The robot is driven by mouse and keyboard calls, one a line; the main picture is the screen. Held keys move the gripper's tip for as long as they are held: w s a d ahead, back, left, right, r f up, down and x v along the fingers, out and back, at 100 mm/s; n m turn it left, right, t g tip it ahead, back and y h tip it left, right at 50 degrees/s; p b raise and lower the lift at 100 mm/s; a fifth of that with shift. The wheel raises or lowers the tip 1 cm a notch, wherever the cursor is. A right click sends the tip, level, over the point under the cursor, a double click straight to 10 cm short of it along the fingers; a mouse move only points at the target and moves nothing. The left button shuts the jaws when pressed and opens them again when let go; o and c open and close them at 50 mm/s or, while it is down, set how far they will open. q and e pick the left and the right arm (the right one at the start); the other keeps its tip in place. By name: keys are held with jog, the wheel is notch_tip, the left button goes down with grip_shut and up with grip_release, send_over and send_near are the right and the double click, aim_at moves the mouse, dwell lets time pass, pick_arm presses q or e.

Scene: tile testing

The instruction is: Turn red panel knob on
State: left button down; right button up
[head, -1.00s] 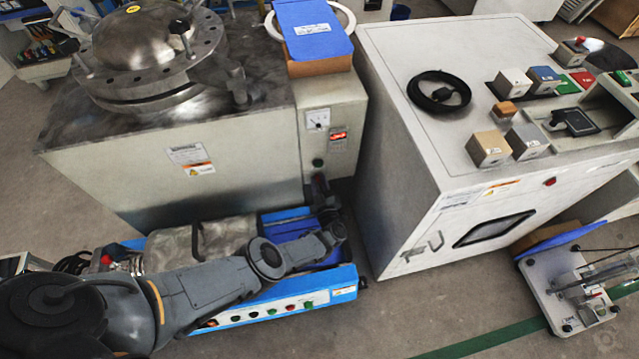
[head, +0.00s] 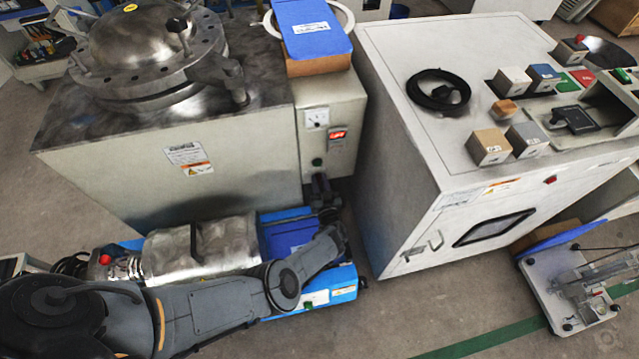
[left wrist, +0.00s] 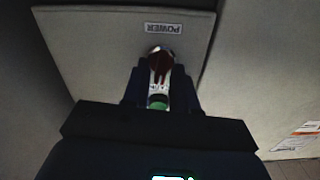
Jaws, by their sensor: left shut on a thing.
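The control panel (head: 343,110) is a pale upright box on the front of the large tank cabinet, with a gauge, a red-lit display and a green button (head: 317,162). My left gripper (head: 322,185) is at the panel's lower part. In the left wrist view, the red knob (left wrist: 160,59) sits on the panel face beside an upside-down POWER label (left wrist: 163,28). My left gripper (left wrist: 160,76) is shut on the knob, with one dark finger on each side. In the head view the gripper hides the knob. Its exact turn angle is hard to tell. My right gripper is out of view.
A blue-framed machine (head: 345,283) with a metal cylinder (head: 205,245) lies under my left arm. A white cabinet (head: 395,150) stands close to the panel's right.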

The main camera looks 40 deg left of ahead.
pick_arm(q)
jog(key=shift+w+d+f+m+b, duration=0.1)
jog(key=shift+m+b, duration=0.25)
jog(key=shift+m, duration=0.75)
jog(key=shift+f+m+b, duration=0.1)
jog(key=shift+m+b, duration=0.2)
jog(key=shift+m, duration=0.8)
jog(key=c, duration=1.2)
grip_release()
jog(key=shift+r, duration=0.1)
